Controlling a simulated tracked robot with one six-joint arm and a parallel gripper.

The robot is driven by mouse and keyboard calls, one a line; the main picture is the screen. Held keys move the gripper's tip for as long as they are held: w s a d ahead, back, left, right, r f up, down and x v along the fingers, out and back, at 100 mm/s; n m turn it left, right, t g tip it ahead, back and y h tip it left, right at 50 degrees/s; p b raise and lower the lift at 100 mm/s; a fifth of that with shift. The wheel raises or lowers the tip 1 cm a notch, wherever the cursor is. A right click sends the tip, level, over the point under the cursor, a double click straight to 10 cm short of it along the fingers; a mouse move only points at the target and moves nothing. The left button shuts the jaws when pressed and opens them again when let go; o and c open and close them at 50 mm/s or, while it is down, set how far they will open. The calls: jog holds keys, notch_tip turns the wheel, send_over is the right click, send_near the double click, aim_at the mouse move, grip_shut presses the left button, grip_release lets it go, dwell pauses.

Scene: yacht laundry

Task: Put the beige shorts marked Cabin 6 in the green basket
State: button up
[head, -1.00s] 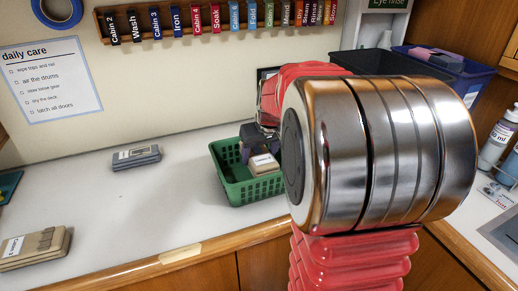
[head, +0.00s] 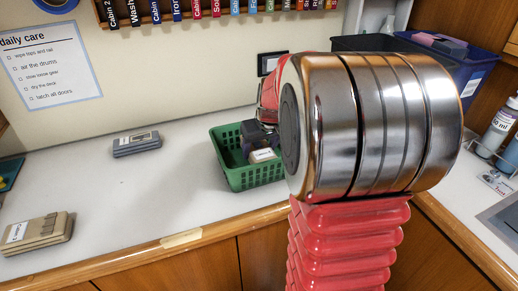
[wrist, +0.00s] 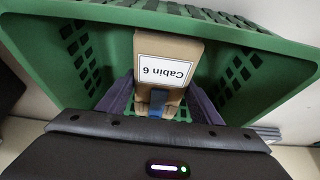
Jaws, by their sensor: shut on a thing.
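The green basket (head: 258,176) stands on the counter, left of my arm in the head view; its walls also fill the wrist view (wrist: 55,65). The folded beige shorts (head: 263,156) are inside the basket walls, and in the wrist view their white label (wrist: 165,70) reads Cabin 6, upside down. My gripper (wrist: 158,95) is shut on the shorts, with a purple finger at each side of them. In the head view my gripper (head: 252,138) is partly hidden behind the basket rim and my arm. I cannot tell whether the shorts touch the basket floor.
Another folded beige item (head: 37,232) lies at the counter's left front. A grey folded item (head: 136,143) lies further back. Dark blue (head: 462,75) and black bins stand at the back right, near bottles (head: 495,130). The counter's middle is clear.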

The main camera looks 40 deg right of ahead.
jog(key=shift+f, duration=1.3)
jog(key=o, duration=1.2)
jog(key=shift+r, duration=0.1)
jog(key=shift+v, duration=1.45)
jog(key=shift+o, duration=0.4)
jog(key=o, duration=0.5)
jog(key=shift+c, duration=0.2)
